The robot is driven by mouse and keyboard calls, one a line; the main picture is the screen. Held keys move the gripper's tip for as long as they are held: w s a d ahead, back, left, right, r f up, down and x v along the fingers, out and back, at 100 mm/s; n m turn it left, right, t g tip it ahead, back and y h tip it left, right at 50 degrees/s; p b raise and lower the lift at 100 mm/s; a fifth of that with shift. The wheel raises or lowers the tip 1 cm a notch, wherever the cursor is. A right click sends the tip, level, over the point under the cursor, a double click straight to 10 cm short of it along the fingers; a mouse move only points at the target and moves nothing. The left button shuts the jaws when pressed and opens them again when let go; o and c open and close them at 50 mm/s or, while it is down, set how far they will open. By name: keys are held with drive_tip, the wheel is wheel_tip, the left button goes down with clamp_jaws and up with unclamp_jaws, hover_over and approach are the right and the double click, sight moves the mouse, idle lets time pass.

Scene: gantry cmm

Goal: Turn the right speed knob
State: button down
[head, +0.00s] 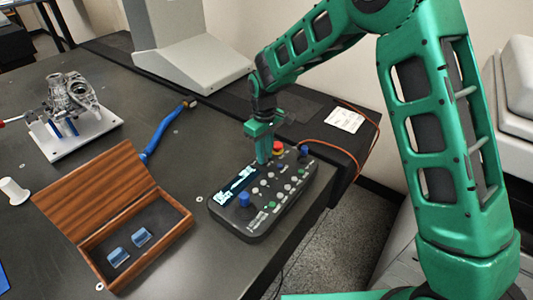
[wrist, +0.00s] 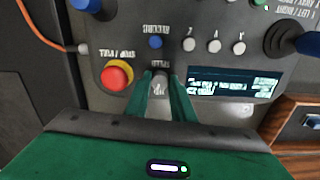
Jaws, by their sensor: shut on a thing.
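A dark control box (head: 240,222) with buttons, joysticks and a screen lies on the table near its right edge. My green gripper (head: 263,158) points down onto the far left part of the box, beside the screen. In the wrist view, my gripper's two fingers (wrist: 162,98) are closed around a small dark speed knob (wrist: 160,77), with an upside-down label by it. The knob sits between the red stop button (wrist: 116,76) and the screen (wrist: 232,83). In the head view the gripper hides the knob. Its turned angle cannot be told.
A blue joystick (head: 244,199) stands near the box's front and another (head: 303,152) at its far right. An orange cable (head: 345,152) runs behind. An open wooden case (head: 105,254) lies to the left. A metal part on a white plate (head: 88,139) stands farther back.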

drive_tip(key=m, duration=0.4)
drive_tip(key=shift+w+a, duration=0.1)
drive_tip(key=shift+a, duration=0.1)
drive_tip(key=shift+r+m, duration=0.1)
drive_tip(key=shift+m, duration=1.6)
drive_tip(key=shift+w, duration=0.1)
drive_tip(key=c, duration=1.5)
unclamp_jaws()
drive_tip(key=shift+c, duration=0.2)
drive_tip(key=shift+d, duration=0.1)
wheel_tip(320, 180, up, 11)
drive_tip(key=shift+f, duration=0.2)
